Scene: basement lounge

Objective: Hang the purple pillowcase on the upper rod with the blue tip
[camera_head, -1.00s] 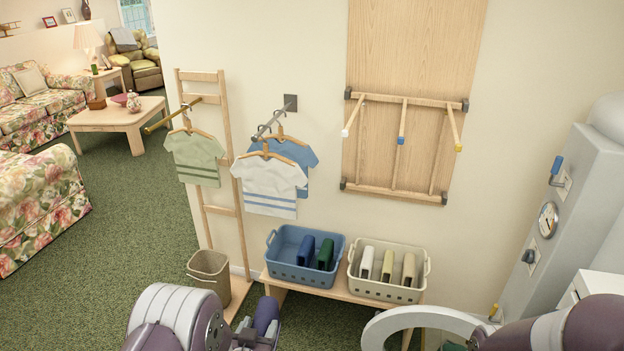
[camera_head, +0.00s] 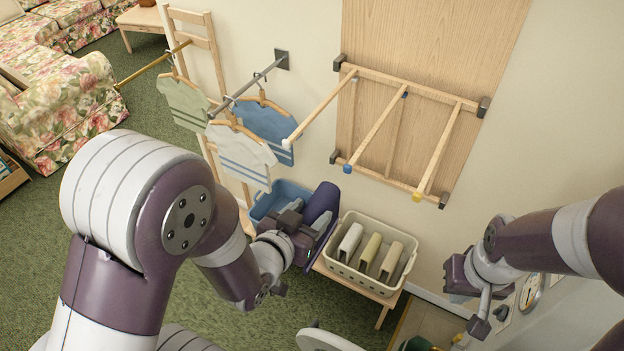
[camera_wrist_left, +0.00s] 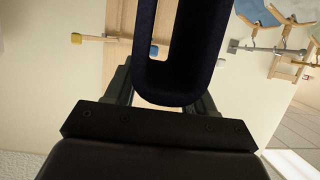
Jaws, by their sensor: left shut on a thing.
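My left gripper (camera_head: 306,232) is shut on the purple pillowcase (camera_head: 320,202), a dark folded roll held in front of the baskets. In the left wrist view the pillowcase (camera_wrist_left: 164,95) looks like a dark U-shaped loop between the fingers. The rod with the blue tip (camera_head: 375,134) is the middle one of three wooden rods sticking out from the wall rack. Its blue tip lies above and right of the pillowcase, apart from it; a blue tip (camera_wrist_left: 153,51) also shows in the left wrist view. My right gripper (camera_head: 474,288) is at the lower right; its jaws are unclear.
White-tipped (camera_head: 318,110) and yellow-tipped rods (camera_head: 438,150) flank the blue-tipped one. A metal rail (camera_head: 245,88) with shirts on hangers stands out at left. A blue basket (camera_head: 270,198) and a cream basket (camera_head: 345,268) sit on a low bench below.

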